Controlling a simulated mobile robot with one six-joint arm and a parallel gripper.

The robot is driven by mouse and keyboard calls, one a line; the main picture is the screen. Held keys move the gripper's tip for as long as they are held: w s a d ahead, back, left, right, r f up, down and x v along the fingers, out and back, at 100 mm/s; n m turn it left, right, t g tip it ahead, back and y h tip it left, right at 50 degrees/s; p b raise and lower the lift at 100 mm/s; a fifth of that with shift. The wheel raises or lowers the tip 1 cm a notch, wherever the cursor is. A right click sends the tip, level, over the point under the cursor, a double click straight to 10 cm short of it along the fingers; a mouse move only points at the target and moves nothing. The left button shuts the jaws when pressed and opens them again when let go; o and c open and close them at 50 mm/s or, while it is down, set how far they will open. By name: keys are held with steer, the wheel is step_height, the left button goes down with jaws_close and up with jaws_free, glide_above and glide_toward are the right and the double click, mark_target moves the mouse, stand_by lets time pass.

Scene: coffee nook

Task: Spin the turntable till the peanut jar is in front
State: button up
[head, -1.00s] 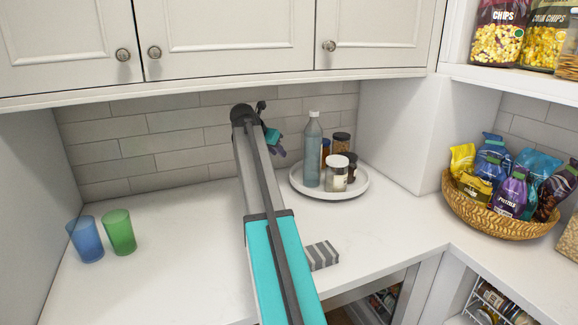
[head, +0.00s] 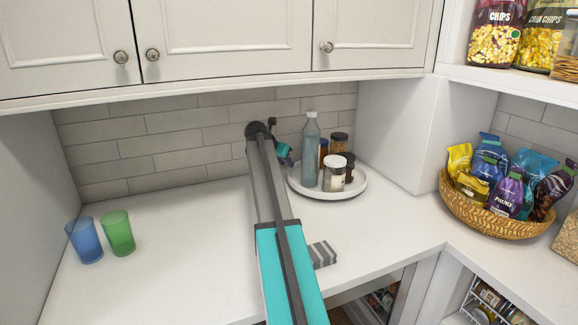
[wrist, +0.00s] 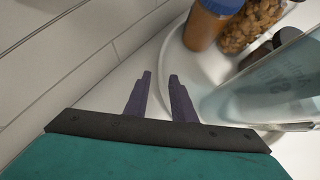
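The white round turntable (head: 334,194) stands on the counter near the back wall. It carries a tall clear blue-grey bottle (head: 311,155) at its left and several jars. A nut-filled jar with a dark lid, which looks like the peanut jar (head: 339,143), is at the back; it also shows in the wrist view (wrist: 250,25). A pale-labelled jar (head: 335,179) is at the front. A blue-lidded brown jar (wrist: 203,28) is beside the nuts. My gripper (wrist: 160,76) is open and empty at the turntable's left edge. Its fingertips are close to the rim; contact is unclear.
A striped grey block (head: 323,254) lies on the counter in front of the turntable. Blue (head: 84,240) and green (head: 118,233) cups stand at left. A wicker basket of snack bags (head: 490,218) is at right. Wall cabinets hang above.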

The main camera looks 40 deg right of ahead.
steer(key=shift+x, duration=2.05)
jaws_close()
steer(key=shift+a+f, duration=0.1)
